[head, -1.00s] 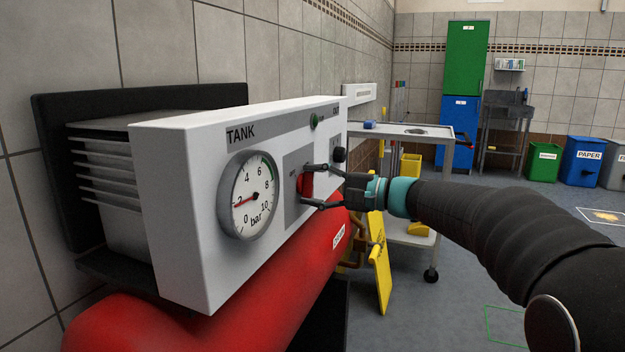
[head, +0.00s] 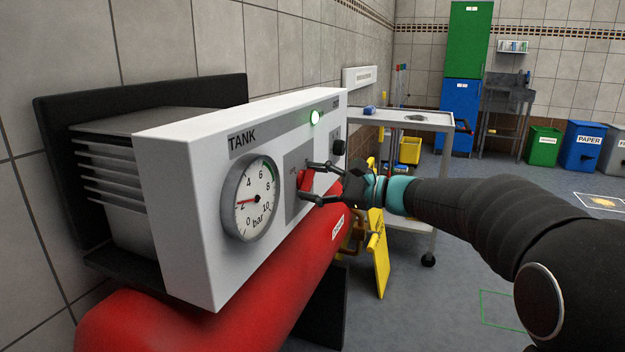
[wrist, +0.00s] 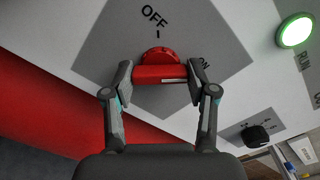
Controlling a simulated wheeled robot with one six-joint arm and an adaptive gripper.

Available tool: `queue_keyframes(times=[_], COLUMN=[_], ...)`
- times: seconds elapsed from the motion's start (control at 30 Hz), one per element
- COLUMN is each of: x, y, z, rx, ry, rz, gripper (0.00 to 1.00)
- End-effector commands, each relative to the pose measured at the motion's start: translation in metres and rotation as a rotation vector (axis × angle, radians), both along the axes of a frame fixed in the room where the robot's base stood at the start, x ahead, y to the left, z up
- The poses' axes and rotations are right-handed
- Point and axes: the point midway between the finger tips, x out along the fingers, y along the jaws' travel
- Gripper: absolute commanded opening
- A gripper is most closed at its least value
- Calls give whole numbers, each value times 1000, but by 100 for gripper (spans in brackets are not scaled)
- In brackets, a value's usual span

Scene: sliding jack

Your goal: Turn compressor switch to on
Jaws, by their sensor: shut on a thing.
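The red rotary compressor switch (head: 305,182) is on a grey plate on the front of the white compressor panel. My gripper (head: 309,181) is shut on its handle, one finger on each end. In the wrist view the switch (wrist: 160,62) shows its bar lying across between the fingertips (wrist: 161,77), with a white mark toward the right finger. The label OFF is above the switch, and ON is partly hidden behind the right finger. A green lamp (head: 315,117) on the panel is lit, and it glows in the wrist view (wrist: 295,30).
A TANK gauge (head: 251,200) with its needle near 2 bar is left of the switch. A black knob (head: 339,148) is right of it. The red tank (head: 230,300) lies below. A grey trolley (head: 435,122) and a yellow sign (head: 378,265) stand behind my arm.

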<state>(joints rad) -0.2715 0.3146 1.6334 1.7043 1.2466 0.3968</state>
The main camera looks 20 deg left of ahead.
Motion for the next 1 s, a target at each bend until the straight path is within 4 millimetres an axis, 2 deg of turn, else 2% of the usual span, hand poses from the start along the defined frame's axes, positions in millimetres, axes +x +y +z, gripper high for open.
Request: queue_keyframes(times=[0.37,0.4,0.5,0.83,1.0], x=[0,0,0,0,-1], y=[0,0,0,-1,-16], z=[-2,-2,-1,0,0], rx=[-1,-1,-1,0,0], ry=[8,8,7,5,5], rz=[0,0,0,1,-1], gripper=[22,62,82,82,82])
